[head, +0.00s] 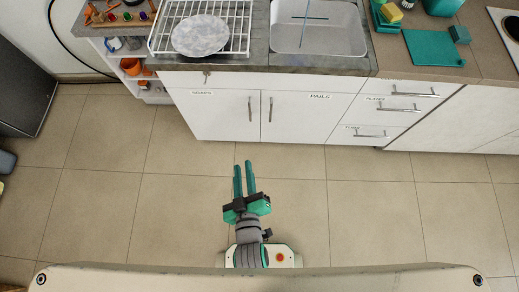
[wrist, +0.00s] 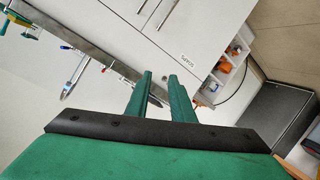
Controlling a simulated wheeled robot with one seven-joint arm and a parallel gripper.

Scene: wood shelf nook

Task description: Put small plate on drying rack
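A round, grey-white mottled plate (head: 200,35) lies flat on the white wire drying rack (head: 243,22) on the counter at the upper left in the head view. My gripper (head: 243,165) is over the floor in front of the cabinets, well apart from the counter and the plate. Its two teal fingers are parted with nothing between them. They also show parted and empty in the wrist view (wrist: 160,78). I cannot make out the plate in the wrist view.
A sink basin (head: 318,35) is right of the rack. White cabinet doors (head: 220,112) and drawers (head: 385,108) are below the counter. Open shelves with orange items (head: 131,67) stand at the left. A teal cutting board (head: 432,47) lies at the right. The tiled floor (head: 360,205) is clear.

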